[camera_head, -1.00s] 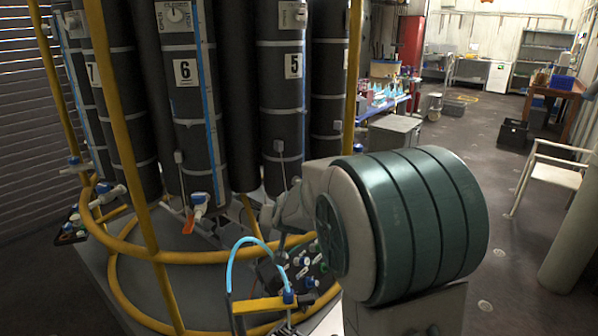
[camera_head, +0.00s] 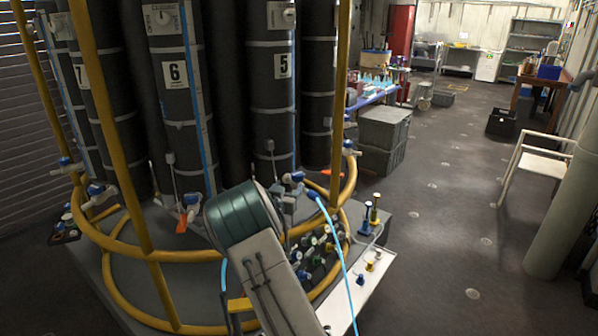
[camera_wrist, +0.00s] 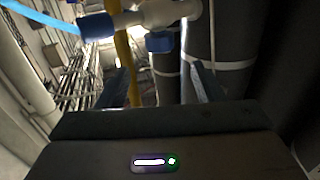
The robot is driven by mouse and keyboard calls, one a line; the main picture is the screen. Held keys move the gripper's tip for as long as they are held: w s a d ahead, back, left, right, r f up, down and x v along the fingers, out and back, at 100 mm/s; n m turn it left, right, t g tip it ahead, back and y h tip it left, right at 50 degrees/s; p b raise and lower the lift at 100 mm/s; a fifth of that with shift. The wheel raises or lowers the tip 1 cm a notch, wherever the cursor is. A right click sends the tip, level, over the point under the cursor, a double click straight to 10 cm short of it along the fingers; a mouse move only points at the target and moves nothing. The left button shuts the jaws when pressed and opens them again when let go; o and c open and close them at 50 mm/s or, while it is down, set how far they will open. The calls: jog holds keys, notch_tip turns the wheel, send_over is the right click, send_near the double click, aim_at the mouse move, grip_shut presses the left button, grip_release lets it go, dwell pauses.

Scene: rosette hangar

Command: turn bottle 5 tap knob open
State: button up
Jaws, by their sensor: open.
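Bottle 5 (camera_head: 272,100) is a tall dark cylinder with a "5" label in the head view. At its foot is a tap with a blue knob (camera_head: 293,177). In the wrist view, a white tap body (camera_wrist: 172,13) with a blue end piece (camera_wrist: 97,27) crosses the top. A blue knob (camera_wrist: 160,42) hangs below this body, just beyond my fingertips and roughly between them. My gripper (camera_wrist: 160,78) is open, with a dark finger on each side and nothing between them. In the head view my arm partly hides the area around the gripper.
A yellow rail (camera_head: 190,255) curves around the bottles. A light blue hose (camera_head: 335,240) runs by the tap; it also shows in the wrist view (camera_wrist: 40,17). Several small fittings lie on the base by a white board (camera_head: 352,290).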

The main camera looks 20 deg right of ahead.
aim_at(299, 172)
jog(key=p+x, duration=0.3)
jog(key=x, duration=0.8)
jog(key=shift+w+d, duration=0.25)
jog(key=shift+w, duration=0.05)
jog(key=c, duration=1)
